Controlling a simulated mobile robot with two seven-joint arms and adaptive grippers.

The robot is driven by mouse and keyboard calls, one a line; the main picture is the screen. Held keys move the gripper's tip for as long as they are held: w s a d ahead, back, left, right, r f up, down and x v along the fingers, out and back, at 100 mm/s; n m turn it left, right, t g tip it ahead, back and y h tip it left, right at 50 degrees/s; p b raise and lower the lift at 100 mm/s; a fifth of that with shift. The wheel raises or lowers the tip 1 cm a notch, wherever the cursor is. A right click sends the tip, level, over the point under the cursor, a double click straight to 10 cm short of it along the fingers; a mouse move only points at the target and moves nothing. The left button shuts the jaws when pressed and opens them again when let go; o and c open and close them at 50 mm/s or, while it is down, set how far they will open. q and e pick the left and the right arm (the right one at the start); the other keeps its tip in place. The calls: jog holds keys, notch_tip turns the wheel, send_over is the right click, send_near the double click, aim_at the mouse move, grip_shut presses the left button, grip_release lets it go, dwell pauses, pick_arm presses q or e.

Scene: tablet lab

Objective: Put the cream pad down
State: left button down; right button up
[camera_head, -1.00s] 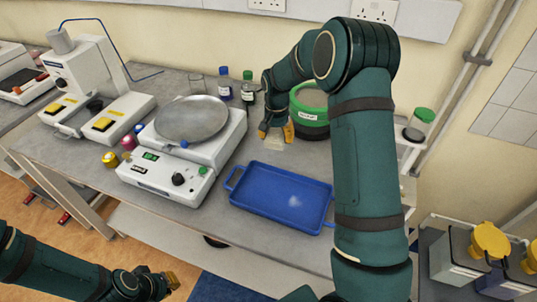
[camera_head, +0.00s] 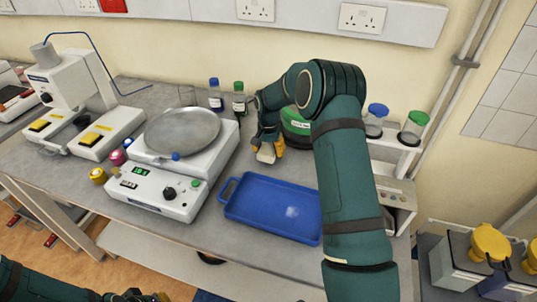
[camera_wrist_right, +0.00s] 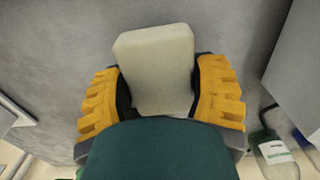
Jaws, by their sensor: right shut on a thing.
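The cream pad (camera_head: 266,153) is a small pale block between the yellow-tipped fingers of my right gripper (camera_head: 268,148). In the right wrist view the pad (camera_wrist_right: 155,68) sits between both yellow fingers of the right gripper (camera_wrist_right: 160,95), which is shut on it. The grey bench surface shows behind it; whether the pad touches the bench I cannot tell. My left gripper (camera_head: 150,297) shows only in part at the bottom left edge of the head view, and its fingers are cut off.
A blue tray (camera_head: 232,212) lies in front of the right gripper. A balance with a round metal pan (camera_head: 182,132) stands to its left. Two capped bottles (camera_head: 216,97) (camera_head: 239,100) and a green-lidded tub (camera_head: 296,122) stand behind. Bare bench lies between balance and tub.

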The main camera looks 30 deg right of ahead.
aim_at(269, 148)
jog(key=shift+f, duration=1.05)
jog(key=shift+f, duration=0.2)
jog(key=o, duration=1)
jog(key=shift+o, duration=0.2)
jog(key=shift+r, duration=0.15)
notch_tip(269, 148, up, 12)
jog(key=shift+r+p, duration=0.1)
jog(key=shift+p, duration=0.25)
